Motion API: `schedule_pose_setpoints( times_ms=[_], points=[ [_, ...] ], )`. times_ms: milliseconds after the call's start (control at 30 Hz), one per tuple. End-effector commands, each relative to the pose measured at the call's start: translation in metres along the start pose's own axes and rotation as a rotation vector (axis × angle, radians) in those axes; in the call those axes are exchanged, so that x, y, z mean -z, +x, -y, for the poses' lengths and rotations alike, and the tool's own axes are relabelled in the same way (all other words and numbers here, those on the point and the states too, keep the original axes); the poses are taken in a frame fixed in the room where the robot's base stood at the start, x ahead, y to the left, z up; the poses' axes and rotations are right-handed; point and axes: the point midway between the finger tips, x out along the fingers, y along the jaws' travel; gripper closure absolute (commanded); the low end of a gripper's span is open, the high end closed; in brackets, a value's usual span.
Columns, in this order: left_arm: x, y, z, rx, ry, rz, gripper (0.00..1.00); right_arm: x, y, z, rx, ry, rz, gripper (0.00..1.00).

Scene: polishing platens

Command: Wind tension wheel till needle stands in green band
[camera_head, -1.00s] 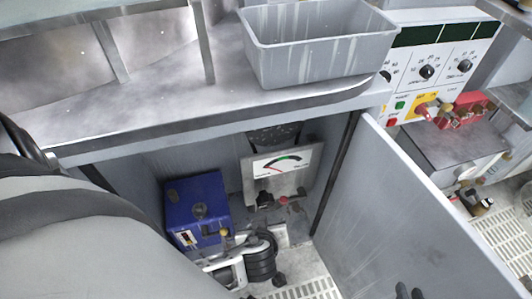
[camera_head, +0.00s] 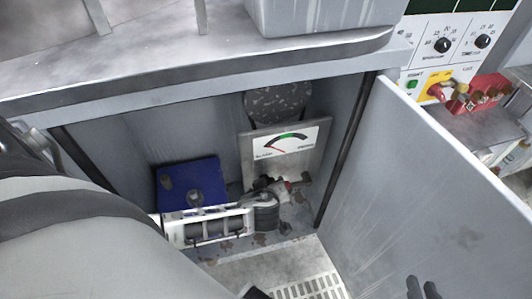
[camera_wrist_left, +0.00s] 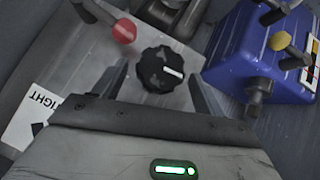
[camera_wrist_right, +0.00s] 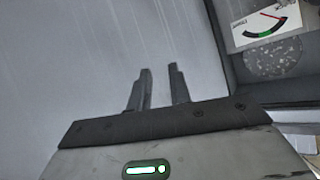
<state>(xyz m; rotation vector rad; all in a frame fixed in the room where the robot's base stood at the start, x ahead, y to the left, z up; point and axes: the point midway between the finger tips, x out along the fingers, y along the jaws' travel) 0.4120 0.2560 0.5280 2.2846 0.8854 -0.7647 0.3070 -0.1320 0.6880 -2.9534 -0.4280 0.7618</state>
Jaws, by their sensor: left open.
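The black fluted tension wheel (camera_wrist_left: 162,69) with a white mark shows in the left wrist view. My left gripper (camera_wrist_left: 158,72) is open, one finger on each side of the wheel, with visible gaps. In the head view, my left arm reaches into the cabinet and hides the wheel. The gauge (camera_head: 285,142) stands on a grey plate above it. Its red needle points left, short of the green band at the top of the scale. The gauge also shows upside down in the right wrist view (camera_wrist_right: 264,22). My right gripper (camera_wrist_right: 159,66) is open and empty; its fingertips show at the head view's bottom right (camera_head: 422,286).
A blue box (camera_head: 190,182) stands left of the gauge; it has a yellow knob (camera_wrist_left: 279,41). A red-tipped lever (camera_wrist_left: 124,31) is close to the wheel. The grey cabinet door (camera_head: 420,190) stands open on the right. A grey bin (camera_head: 310,18) rests on the counter above.

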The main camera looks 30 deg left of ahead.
Motion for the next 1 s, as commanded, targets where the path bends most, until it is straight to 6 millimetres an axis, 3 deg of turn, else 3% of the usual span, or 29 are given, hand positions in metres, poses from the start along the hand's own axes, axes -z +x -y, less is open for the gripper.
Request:
schedule_pose_setpoints(
  times_ms=[100,300,567,733,1000],
  points=[
    [-0.002,0.014,0.0,-0.001,0.0,0.0,0.29,-0.015,0.004,0.002,0.016,0.003,0.025,0.8],
    [-0.001,0.022,0.0,0.0,0.0,0.001,0.29,-0.03,0.018,0.004,0.035,-0.001,0.066,0.8],
    [0.0,0.022,0.0,0.0,0.0,0.002,0.29,-0.029,0.02,0.005,0.038,-0.002,0.064,0.8],
    [0.0,0.022,0.0,0.0,0.0,0.002,0.71,-0.027,0.019,0.005,0.037,-0.002,0.059,0.8],
    [0.0,0.021,-0.001,0.01,0.008,0.003,0.73,-0.024,0.018,0.004,0.031,0.003,0.055,0.8]
  ],
)
